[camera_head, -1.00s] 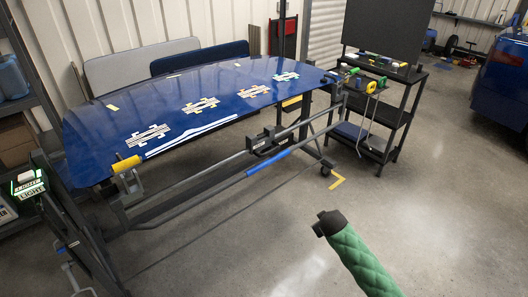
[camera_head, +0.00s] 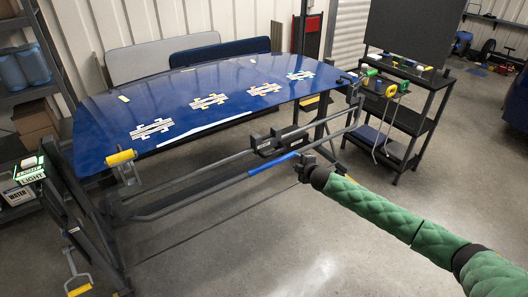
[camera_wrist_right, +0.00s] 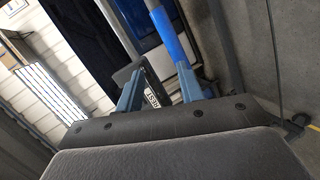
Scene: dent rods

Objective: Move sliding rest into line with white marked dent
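The sliding rest (camera_head: 268,142) is a black block on the upper rail below the blue panel's front edge, left of the rails' right end. Its labelled dark part (camera_wrist_right: 153,96) shows between my fingers in the wrist view. Several cross-shaped marks lie on the panel; the leftmost (camera_head: 151,130) looks white, though its colour is hard to tell. The rest stands well right of that mark. My right gripper (camera_head: 305,167) is near the rest, to its lower right. In the wrist view its blue fingers (camera_wrist_right: 160,90) are apart; contact cannot be told. My left gripper is not in view.
The blue panel (camera_head: 240,72) lies on a dark stand. A black cart (camera_head: 405,125) stands right. The floor in front is clear.

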